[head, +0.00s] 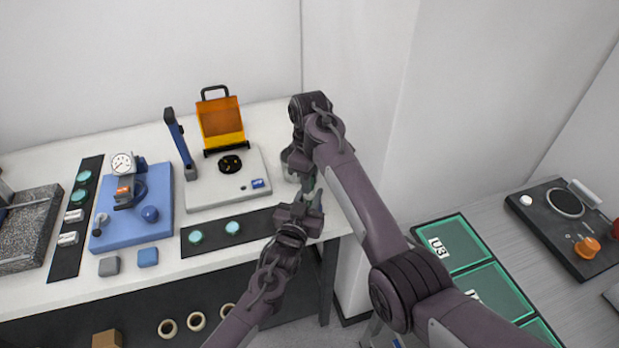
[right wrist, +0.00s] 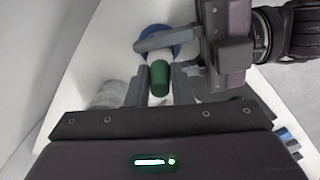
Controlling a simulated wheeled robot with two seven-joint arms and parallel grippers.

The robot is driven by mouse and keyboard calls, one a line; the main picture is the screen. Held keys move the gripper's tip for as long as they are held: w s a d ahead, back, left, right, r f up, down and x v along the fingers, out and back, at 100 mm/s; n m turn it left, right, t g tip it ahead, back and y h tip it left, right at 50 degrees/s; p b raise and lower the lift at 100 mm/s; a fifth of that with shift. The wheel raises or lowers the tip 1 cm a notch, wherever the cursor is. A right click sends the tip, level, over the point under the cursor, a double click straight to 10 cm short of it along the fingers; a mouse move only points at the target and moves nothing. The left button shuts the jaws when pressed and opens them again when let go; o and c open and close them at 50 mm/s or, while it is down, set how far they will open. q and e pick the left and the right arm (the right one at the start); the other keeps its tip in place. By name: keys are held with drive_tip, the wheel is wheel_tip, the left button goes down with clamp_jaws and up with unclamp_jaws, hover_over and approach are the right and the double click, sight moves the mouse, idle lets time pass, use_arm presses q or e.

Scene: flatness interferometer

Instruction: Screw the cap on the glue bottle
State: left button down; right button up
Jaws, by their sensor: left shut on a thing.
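The glue bottle (right wrist: 159,56) shows in the right wrist view as a white body with a wider round blue part (right wrist: 154,32) beyond it. A dark green cap (right wrist: 160,78) is at its near end, in line with it; whether it is seated or threaded cannot be told. My left gripper (head: 305,195) is shut on the bottle, one finger lying across it in the right wrist view. My right gripper (right wrist: 160,92) has a finger on each side of the cap; contact is not clear. In the head view the bottle and cap are mostly hidden between the grippers.
A pale cylindrical container (head: 287,166) stands close behind my right gripper. Left of it is a white instrument (head: 205,194) with an open orange lid (head: 221,122). A dark mat (head: 210,246) with teal discs and a blue gauge stand (head: 106,235) lie further left.

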clamp_jaws()
drive_tip(key=o, duration=0.6)
unclamp_jaws()
drive_tip(key=shift+r, duration=2.3)
drive_tip(key=shift+r, duration=1.75)
drive_tip(key=shift+f, duration=0.1)
